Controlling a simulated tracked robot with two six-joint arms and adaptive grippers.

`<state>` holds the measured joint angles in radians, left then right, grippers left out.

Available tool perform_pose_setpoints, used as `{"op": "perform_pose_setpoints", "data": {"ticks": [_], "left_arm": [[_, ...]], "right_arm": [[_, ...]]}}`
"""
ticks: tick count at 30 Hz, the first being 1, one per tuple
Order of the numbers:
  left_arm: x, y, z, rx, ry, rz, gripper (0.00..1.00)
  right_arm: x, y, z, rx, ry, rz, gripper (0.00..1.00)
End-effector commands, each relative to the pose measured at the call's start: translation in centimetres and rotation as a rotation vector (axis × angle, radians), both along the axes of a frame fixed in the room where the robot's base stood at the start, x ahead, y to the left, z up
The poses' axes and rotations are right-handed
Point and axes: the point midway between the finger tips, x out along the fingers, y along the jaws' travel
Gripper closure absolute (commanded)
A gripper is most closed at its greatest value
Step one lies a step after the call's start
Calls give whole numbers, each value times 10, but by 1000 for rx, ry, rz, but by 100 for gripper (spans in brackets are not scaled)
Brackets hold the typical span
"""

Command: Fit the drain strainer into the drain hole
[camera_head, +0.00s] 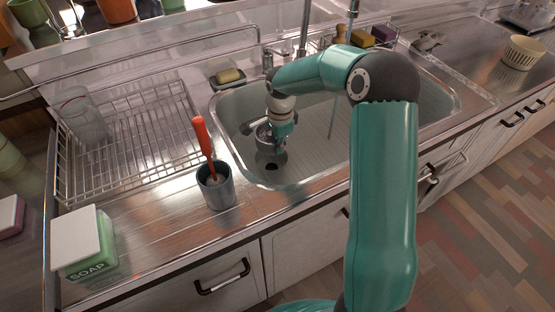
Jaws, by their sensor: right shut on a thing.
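My right gripper (272,132) reaches down into the sink from above. It is shut on the drain strainer (264,136), a small grey metal cup, partly covered by the fingers. The drain hole (271,167) is a dark opening in the left part of the sink floor. The strainer shows just above the hole in the picture; it looks held over it, but the exact height gap is hard to tell. My left gripper is out of view.
The sink (310,165) has raised rims around the gripper. A grey cup (216,191) with a red-handled brush stands by the front-left rim. A wire dish rack (130,150) with a glass is at left. A soap box (88,250) stands at front left. Sponges (365,39) lie behind the sink.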

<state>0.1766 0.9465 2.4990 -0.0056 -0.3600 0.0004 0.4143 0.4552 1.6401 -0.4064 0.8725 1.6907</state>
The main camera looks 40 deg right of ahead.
Motion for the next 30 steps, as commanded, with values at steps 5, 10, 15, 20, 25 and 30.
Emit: {"op": "perform_pose_setpoints", "data": {"ticks": [5, 10, 15, 20, 25, 30], "left_arm": [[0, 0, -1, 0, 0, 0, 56], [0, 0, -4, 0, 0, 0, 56], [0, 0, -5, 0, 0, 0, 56], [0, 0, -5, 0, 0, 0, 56], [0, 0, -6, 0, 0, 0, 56], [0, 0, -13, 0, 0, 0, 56]], "right_arm": [[1, 0, -15, 0, 0, 0, 100], [0, 0, -30, 2, 2, -1, 100], [-1, 0, -54, 1, 2, 0, 100], [0, 0, -57, 0, -1, -1, 100], [0, 0, -58, 0, -1, -1, 100], [0, 0, -64, 0, -1, -1, 100]]}}
